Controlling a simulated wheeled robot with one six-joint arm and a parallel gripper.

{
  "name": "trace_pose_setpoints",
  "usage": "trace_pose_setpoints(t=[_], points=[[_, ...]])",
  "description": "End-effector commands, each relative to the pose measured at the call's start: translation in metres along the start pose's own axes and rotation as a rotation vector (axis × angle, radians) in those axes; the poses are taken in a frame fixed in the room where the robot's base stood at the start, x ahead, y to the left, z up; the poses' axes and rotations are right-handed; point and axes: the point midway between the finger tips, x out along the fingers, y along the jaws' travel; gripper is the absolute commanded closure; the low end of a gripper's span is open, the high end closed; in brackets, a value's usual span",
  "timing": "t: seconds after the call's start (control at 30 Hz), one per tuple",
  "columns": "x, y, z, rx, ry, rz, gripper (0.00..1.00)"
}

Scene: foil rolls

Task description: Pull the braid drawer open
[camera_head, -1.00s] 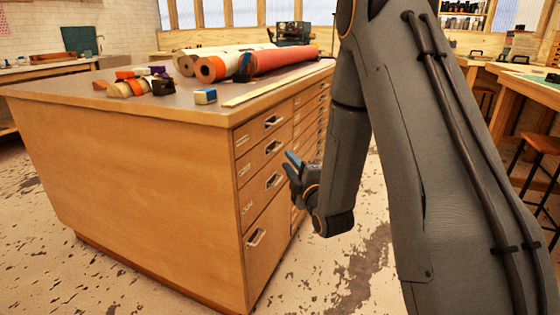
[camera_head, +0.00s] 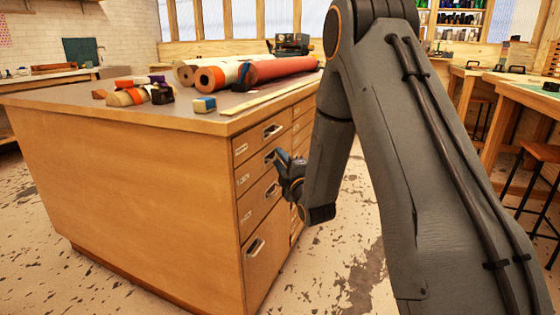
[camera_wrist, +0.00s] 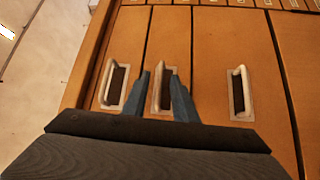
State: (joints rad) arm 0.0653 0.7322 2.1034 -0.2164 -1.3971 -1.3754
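A wooden drawer cabinet (camera_head: 130,190) stands with its drawer fronts facing right, all of them flush. The near column has recessed metal handles, including the top one (camera_head: 273,131), a lower one (camera_head: 272,190) and the bottom one (camera_head: 255,247). The drawer labels are too small to read, so I cannot tell which drawer is the braid drawer. My gripper (camera_head: 279,157) is at the fronts, hiding the second handle from the top. In the wrist view my gripper (camera_wrist: 159,76) is open, its two blue fingers on either side of the middle handle (camera_wrist: 162,92). Contact cannot be told.
Rolls, such as a red one (camera_head: 285,68), lie on the cabinet top beside a small blue-and-white box (camera_head: 205,104). In the wrist view a handle lies on the left (camera_wrist: 115,86) and another on the right (camera_wrist: 240,93). A stool (camera_head: 540,165) stands far right; the floor between is clear.

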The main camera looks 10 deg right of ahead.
Motion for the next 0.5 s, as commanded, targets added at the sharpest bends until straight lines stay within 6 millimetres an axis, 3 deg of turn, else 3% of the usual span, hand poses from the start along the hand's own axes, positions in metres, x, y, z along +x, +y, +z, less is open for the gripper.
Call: trace_pose_setpoints(t=[0.03, 0.2, 0.5], points=[[-0.0001, 0.0000, 0.0002, 0.000, 0.000, 0.000, 0.76], [-0.0003, -0.0001, 0.0002, 0.000, 0.000, 0.000, 1.00], [-0.0004, -0.0002, 0.0002, 0.000, 0.000, 0.000, 1.00]])
